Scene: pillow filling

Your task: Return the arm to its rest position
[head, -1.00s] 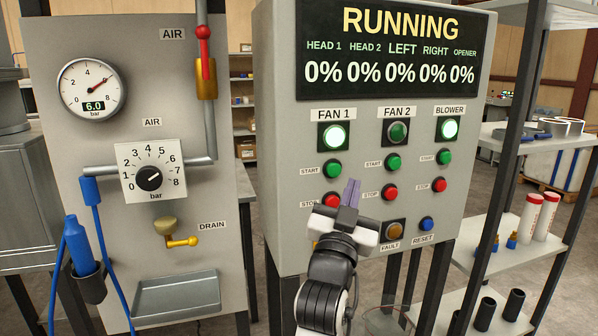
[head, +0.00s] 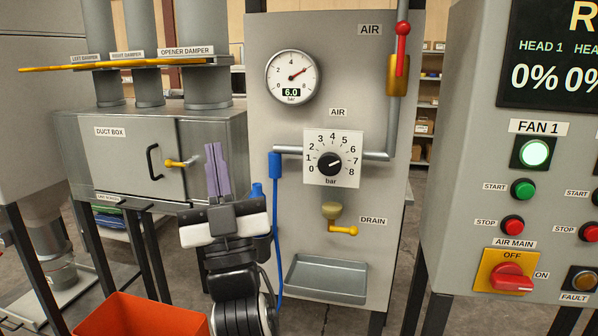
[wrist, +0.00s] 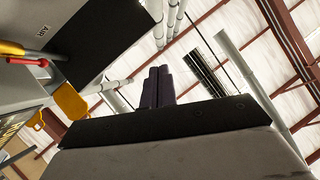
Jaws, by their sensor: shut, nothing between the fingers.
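My gripper (head: 217,172) shows in the head view with its purple fingers pointing up, shut and empty. My arm rises from the bottom of the picture. In the wrist view the shut fingers (wrist: 157,87) point toward the roof beams. The gripper appears to hold nothing.
A control panel (head: 465,150) with a lit FAN 1 lamp and a red AIR MAIN switch (head: 512,278) stands at right. An orange bin (head: 140,318) is at lower left. A blue hose (head: 278,230) hangs just right of my gripper. A drain tray (head: 328,280) juts from the air panel.

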